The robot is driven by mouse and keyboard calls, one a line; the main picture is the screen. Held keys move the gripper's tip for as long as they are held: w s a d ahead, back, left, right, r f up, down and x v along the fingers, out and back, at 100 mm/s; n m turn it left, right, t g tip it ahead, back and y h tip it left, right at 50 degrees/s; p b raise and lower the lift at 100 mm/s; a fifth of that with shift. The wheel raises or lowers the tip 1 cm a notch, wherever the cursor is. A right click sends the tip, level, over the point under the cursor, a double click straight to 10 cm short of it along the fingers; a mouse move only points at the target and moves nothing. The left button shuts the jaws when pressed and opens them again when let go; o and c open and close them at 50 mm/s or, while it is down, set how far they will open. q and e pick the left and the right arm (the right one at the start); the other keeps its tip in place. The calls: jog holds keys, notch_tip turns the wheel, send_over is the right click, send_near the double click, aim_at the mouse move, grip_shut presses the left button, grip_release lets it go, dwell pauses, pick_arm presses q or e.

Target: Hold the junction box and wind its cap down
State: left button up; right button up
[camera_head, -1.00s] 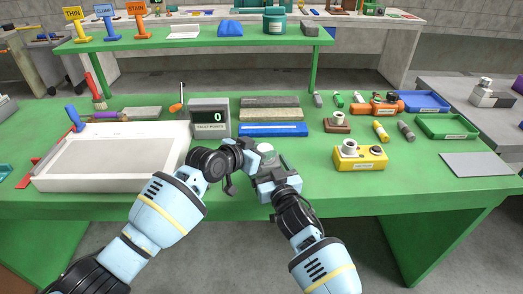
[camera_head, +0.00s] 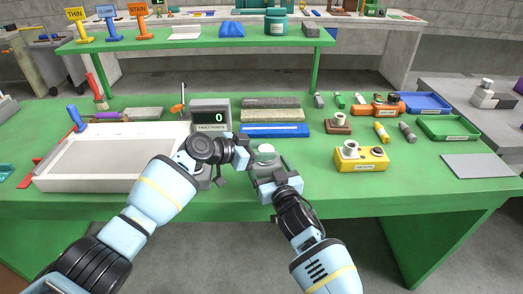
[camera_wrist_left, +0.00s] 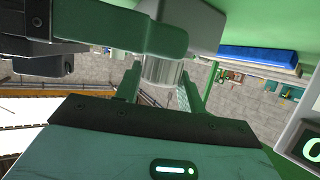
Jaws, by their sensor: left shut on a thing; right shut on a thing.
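The junction box (camera_head: 268,164) is a small grey body above the front part of the green bench, with a pale round cap (camera_head: 266,149) on top. My right gripper (camera_head: 272,178) is shut on the box from the front, and its fingers hide much of it. My left gripper (camera_head: 246,153) is at the cap's left side. In the left wrist view, a shiny ridged cylinder, the cap (camera_wrist_left: 162,72), sits between my left fingertips, against the grey box (camera_wrist_left: 190,18). Whether a gap remains between cap and box is unclear.
A counter display (camera_head: 211,117) reading 0 stands behind my left arm, beside a large white tray (camera_head: 60,184). A yellow box (camera_head: 372,163) stands to the right. A blue bar (camera_head: 274,131) lies behind the junction box. The bench at front right is clear.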

pick_arm(q)
jog(key=shift+f, duration=0.25)
jog(key=o, duration=0.9)
jog(key=shift+o, duration=1.2)
jog(key=shift+r, duration=0.1)
jog(key=shift+s+n+t, duration=0.1)
jog(key=shift+n+t, duration=0.2)
jog(key=shift+s+d+n+t+y, duration=0.1)
jog(key=shift+n+t+y, duration=0.65)
jog(key=shift+n, duration=0.1)
jog(key=shift+s+d+n+t+y, duration=0.1)
jog(key=shift+n+t+y, duration=0.65)
jog(key=shift+n, duration=0.1)
